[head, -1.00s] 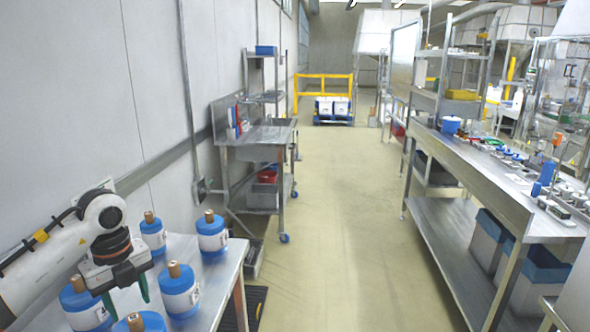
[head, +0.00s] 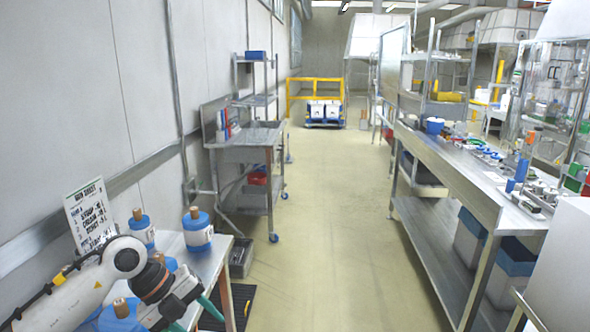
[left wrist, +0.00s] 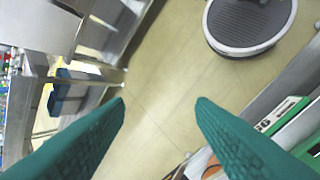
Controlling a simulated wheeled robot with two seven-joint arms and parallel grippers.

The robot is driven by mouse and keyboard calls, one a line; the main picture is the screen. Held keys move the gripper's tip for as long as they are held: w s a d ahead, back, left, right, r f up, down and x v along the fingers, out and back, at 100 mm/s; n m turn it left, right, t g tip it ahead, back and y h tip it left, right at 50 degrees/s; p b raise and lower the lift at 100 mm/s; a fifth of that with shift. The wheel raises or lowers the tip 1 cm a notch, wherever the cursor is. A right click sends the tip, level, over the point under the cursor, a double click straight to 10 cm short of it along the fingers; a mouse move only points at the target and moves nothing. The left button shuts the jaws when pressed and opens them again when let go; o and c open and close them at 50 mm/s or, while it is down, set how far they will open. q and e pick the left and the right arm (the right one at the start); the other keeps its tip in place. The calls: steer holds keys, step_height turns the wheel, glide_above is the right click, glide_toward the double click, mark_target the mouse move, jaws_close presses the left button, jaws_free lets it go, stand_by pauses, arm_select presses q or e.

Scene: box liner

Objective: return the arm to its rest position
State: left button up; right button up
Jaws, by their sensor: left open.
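My left arm comes in from the lower left in the head view, over the near end of the left table. My left gripper (head: 192,312) has green fingers, spread apart with nothing between them, and sits at the table's right edge. In the left wrist view the open green fingers (left wrist: 160,105) have bare floor between them. Blue and white containers with brown tops stand on the table, such as one container (head: 197,232) and another container (head: 141,229). Others are partly hidden behind my left arm. My right gripper is in neither view.
The left table (head: 212,262) stands against the wall with a printed sign (head: 89,213). A wheeled metal bench (head: 250,150) is beyond it. A long workbench (head: 455,177) with bins below runs along the right. The aisle floor (head: 335,230) between is clear.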

arm_select(q)
steer(key=s+d+r+n+t+h, duration=0.1)
steer(key=s+d+r+t+h, duration=0.2)
steer(key=d+h, duration=0.35)
steer(key=s+d+r+n+t+h, duration=0.1)
steer(key=d+r+t+h, duration=0.1)
steer(key=d+r+h, duration=0.5)
steer(key=w+a+f+n+t+y, duration=0.3)
steer(key=a+n+t+y, duration=0.75)
steer(key=n+t, duration=0.6)
steer(key=s+a+f+n+g+y, duration=0.3)
steer(key=f+n+g+y, duration=0.15)
steer(key=f, duration=0.25)
steer(key=s+a+f+n+g+y, duration=0.2)
steer(key=a+f+n+g+y, duration=0.15)
steer(key=f+y, duration=0.3)
steer(key=s+f+n+g+h, duration=0.1)
steer(key=s+f+g, duration=0.45)
steer(key=s, duration=0.45)
steer(key=s+f+g+h, duration=0.1)
steer(key=s+f+g, duration=0.5)
steer(key=s, duration=0.5)
step_height(320, 180, down, 27)
steer(key=s+a+f+g, duration=0.1)
steer(key=s+a+f, duration=0.1)
steer(key=s+f, duration=1.4)
steer(key=shift+s+a+f+g+y, duration=0.2)
steer(key=shift+s+f+g+y, duration=0.1)
steer(key=shift+s+g, duration=0.15)
